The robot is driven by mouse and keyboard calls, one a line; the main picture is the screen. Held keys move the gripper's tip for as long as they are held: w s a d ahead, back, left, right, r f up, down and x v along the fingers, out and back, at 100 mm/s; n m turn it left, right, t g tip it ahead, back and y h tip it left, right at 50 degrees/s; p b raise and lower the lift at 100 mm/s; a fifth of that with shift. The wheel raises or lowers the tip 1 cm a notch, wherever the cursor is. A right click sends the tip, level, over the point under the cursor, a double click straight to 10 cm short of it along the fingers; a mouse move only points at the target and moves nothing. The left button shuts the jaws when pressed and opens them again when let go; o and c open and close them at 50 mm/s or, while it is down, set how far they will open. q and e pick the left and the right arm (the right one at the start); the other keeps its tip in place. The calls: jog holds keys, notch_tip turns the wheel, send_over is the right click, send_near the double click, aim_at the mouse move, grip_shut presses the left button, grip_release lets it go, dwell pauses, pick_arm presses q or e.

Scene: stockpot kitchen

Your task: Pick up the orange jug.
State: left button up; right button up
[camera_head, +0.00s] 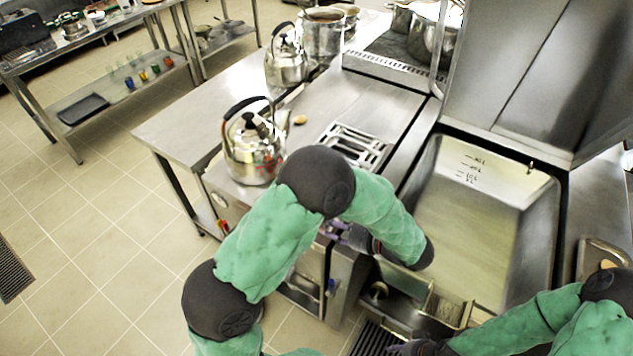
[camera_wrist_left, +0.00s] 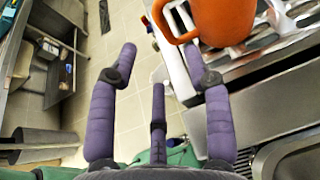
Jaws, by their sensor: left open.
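The orange jug (camera_wrist_left: 226,20) shows at the top of the left wrist view, cut off by the frame edge. Its handle (camera_wrist_left: 163,22) points left. My left gripper (camera_wrist_left: 160,58) has its purple fingers spread and nothing between them. Its right fingertip lies close to the jug's lower left side in the picture; I cannot tell whether they touch. In the head view the jug is not visible, and my left arm covers much of the counter around the left gripper (camera_head: 336,230). My right gripper (camera_head: 412,347) is partly seen at the bottom edge, its fingers unclear.
Another kettle (camera_head: 286,65) and a stockpot (camera_head: 323,35) stand behind. A large open pan (camera_head: 470,235) lies right of the arm. Tiled floor is free at left.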

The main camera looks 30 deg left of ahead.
pick_arm(q)
jog(key=b+x, duration=0.1)
jog(key=x, duration=0.3)
jog(key=shift+s+a+r, duration=0.1)
jog(key=shift+a, duration=0.1)
jog(key=shift+a+f, duration=0.2)
jog(key=shift+a, duration=0.3)
jog(key=x, duration=0.1)
jog(key=b+x, duration=0.1)
jog(key=x, duration=0.2)
jog(key=shift+w+d+f+b, duration=0.15)
jog(key=shift+w+f+b, duration=0.15)
jog(key=shift+a+f, duration=0.15)
jog(key=shift+a, duration=0.45)
jog(key=shift+w, duration=0.1)
grip_shut()
